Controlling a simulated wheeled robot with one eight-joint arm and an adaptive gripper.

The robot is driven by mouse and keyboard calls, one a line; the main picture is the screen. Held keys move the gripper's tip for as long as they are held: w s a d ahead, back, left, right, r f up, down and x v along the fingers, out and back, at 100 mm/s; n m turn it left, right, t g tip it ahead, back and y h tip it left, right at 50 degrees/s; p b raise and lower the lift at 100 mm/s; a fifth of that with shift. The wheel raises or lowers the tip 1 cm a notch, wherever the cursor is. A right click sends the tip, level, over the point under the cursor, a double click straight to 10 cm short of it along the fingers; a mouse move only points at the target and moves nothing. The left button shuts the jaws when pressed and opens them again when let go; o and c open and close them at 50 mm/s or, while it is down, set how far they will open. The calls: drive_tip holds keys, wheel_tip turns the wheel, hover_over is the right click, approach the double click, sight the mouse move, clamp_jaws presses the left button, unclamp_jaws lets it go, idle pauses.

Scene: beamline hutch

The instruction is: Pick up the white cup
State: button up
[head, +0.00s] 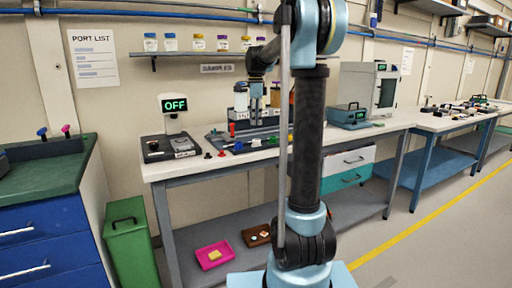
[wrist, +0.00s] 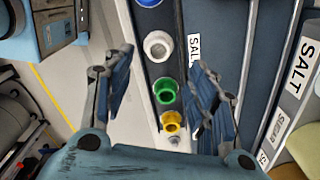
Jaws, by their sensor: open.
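In the wrist view the white cup (wrist: 158,45) sits in a row on a narrow dark strip, between a blue cup (wrist: 148,2) above it in the picture and a green cup (wrist: 165,91) below it. A yellow cup (wrist: 172,122) follows the green one. In the head view my gripper (head: 256,92) hangs over the bench by the labelled rack; I cannot make out the white cup there.
Panels labelled SALT (wrist: 297,82) stand close to the right finger. A shelf of jars (head: 190,53) runs above.

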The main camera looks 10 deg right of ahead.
sight(257, 143)
drive_tip(key=shift+f, duration=4.7)
drive_tip(key=c, duration=1.2)
